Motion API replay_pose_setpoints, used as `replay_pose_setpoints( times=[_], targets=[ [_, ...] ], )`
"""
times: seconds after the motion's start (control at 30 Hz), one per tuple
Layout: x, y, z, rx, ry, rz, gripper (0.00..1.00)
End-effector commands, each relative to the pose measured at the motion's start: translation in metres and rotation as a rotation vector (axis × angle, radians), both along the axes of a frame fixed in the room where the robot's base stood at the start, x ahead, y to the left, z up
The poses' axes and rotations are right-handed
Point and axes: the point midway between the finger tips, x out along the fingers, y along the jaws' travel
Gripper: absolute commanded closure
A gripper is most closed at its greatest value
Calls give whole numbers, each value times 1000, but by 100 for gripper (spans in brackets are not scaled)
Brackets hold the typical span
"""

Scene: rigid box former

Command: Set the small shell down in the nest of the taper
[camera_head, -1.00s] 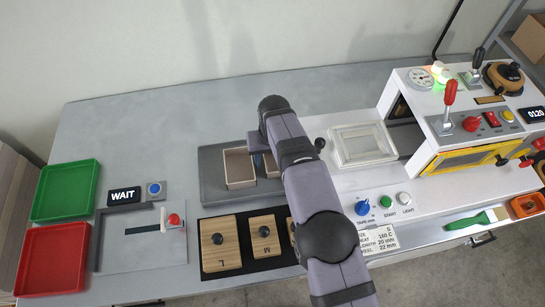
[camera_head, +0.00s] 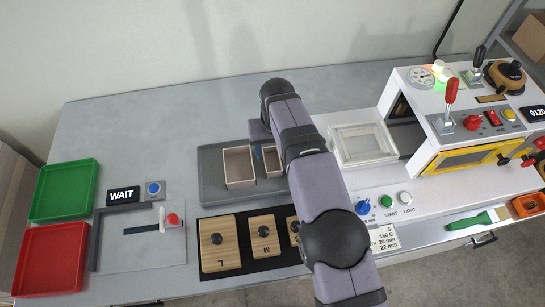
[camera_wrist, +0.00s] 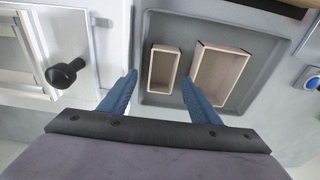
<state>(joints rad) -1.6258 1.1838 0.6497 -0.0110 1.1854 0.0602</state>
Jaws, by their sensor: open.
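The small shell (camera_wrist: 163,72) is an open-topped, pale-walled box in the grey tray (camera_wrist: 263,35). In the head view the small shell (camera_head: 271,158) is partly hidden by my arm. My gripper (camera_wrist: 159,79) is open, with its blue fingertips on either side of the small shell in the wrist view. Nothing is held between them; I cannot tell their height above it. The taper appears to be the white framed unit with a clear, shallow recess (camera_head: 362,145), right of the tray in the head view. Its frame (camera_wrist: 37,45) shows at left in the wrist view.
A larger shell (camera_head: 239,166) stands beside the small one in the tray. Wooden blocks (camera_head: 219,244) with black knobs lie in front. A black knob (camera_wrist: 65,74) sticks up near the taper. A white machine (camera_head: 450,125) with levers stands at right. The left rear table is clear.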

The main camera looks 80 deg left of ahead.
Motion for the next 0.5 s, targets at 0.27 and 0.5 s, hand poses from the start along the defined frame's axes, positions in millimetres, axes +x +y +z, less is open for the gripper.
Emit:
replay_pose_setpoints(
  times=[0.27,0.5],
  targets=[
    [-1,-3,28,-1,2,2,43],
    [-2,-3,34,-2,3,2,69]
  ],
)
